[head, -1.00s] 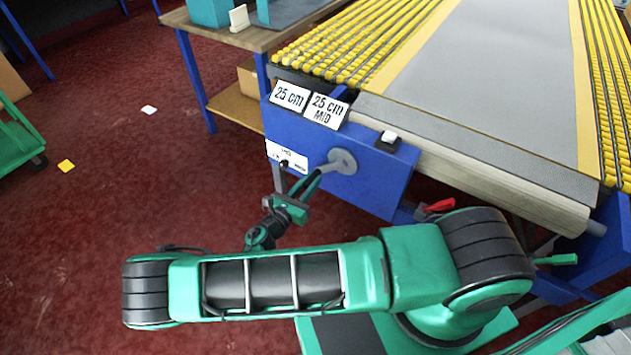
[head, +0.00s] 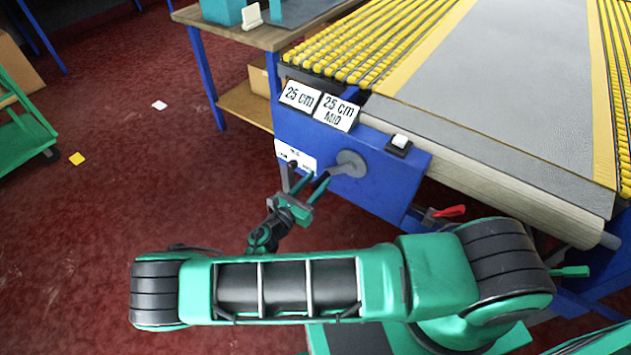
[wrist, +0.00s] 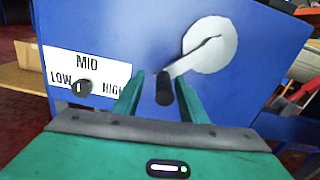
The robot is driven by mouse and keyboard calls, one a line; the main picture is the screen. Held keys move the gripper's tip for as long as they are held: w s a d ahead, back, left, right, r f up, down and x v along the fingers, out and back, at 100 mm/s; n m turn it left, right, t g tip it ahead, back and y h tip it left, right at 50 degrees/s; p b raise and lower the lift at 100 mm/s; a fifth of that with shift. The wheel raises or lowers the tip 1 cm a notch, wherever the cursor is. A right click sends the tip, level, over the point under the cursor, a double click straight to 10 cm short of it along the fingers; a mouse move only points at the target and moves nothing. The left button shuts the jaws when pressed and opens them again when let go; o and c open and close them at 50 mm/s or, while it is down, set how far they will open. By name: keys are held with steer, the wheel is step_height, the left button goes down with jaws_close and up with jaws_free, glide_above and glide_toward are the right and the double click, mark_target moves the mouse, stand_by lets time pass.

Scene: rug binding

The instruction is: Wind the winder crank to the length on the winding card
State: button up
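The winder crank (head: 351,163) is a grey disc on the front of the blue machine housing. In the wrist view its disc (wrist: 211,44) carries a short arm reaching down-left to a black handle (wrist: 164,88). My gripper (wrist: 160,84) is open, with its two green fingers on either side of the handle. A gap shows on the left; contact on the right cannot be told. In the head view my gripper (head: 307,183) is just left of the crank. Two white cards stand on the housing: one reads "25 cm" (head: 299,96), the other "25 cm MID" (head: 337,112).
A selector knob (wrist: 82,87) sits on a LOW, MID, HIGH plate left of the crank; its setting is unclear. A white button (head: 400,141) is on the housing's right. A red lever (head: 449,211) is lower right. Red floor at left is mostly clear.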

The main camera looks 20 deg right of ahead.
steer(key=v, duration=1)
steer(key=shift+a, duration=0.15)
